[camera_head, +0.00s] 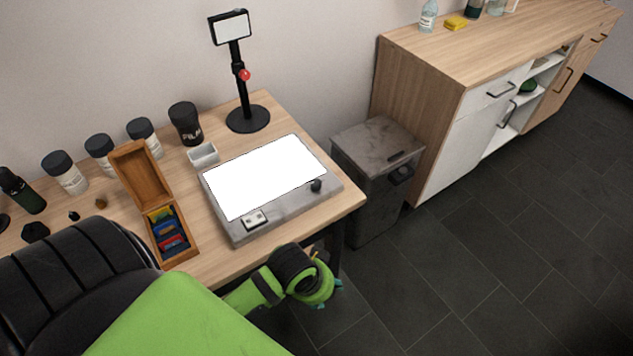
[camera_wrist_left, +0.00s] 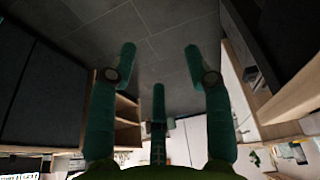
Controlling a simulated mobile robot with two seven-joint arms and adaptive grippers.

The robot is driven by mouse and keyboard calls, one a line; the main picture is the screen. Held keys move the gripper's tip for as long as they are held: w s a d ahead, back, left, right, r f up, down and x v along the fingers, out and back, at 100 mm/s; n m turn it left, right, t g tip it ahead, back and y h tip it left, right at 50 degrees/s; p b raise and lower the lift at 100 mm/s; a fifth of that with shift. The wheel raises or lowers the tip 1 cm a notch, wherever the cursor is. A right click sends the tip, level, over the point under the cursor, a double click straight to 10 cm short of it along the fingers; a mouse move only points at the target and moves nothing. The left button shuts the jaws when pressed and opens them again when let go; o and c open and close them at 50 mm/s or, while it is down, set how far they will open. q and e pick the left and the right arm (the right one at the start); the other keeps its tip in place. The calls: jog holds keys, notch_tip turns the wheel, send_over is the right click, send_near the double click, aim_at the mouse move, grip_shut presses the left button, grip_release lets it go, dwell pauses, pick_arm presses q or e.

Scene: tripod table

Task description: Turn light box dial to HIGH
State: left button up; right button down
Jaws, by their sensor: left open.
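The light box (camera_head: 236,233) is a grey slab with a glowing white panel, lying on the wooden table. Its dial (camera_head: 316,185), a small black knob, sits near the right front corner; its setting is too small to read. A small pale plate (camera_head: 255,218) is on the front left edge. My left gripper (camera_head: 328,293) is beyond the table's front edge, in front of the light box and apart from the dial, its fingers mostly hidden by the wrist. In the left wrist view the fingers (camera_wrist_left: 160,52) are spread with nothing between them. My right gripper is not seen.
The table (camera_head: 345,199) also bears an open wooden box (camera_head: 140,172) with coloured pieces, a small white tray (camera_head: 203,154), dark-lidded jars and a phone stand (camera_head: 248,119). A grey bin (camera_head: 375,150) and wooden cabinet (camera_head: 420,85) stand to the right. The dark floor (camera_head: 480,260) is clear.

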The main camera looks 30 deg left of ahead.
pick_arm(q)
jog(key=w+d+r+m+h, duration=0.1)
jog(key=w+d+r+m, duration=0.2)
jog(key=w+r, duration=0.15)
notch_tip(320, 180, up, 12)
jog(key=g+y, duration=0.2)
jog(key=g, duration=0.1)
send_over(316, 182)
jog(key=shift+s+d, duration=0.1)
notch_tip(316, 182, down, 7)
jog(key=shift+r, duration=0.15)
jog(key=shift+c, duration=0.4)
grip_shut()
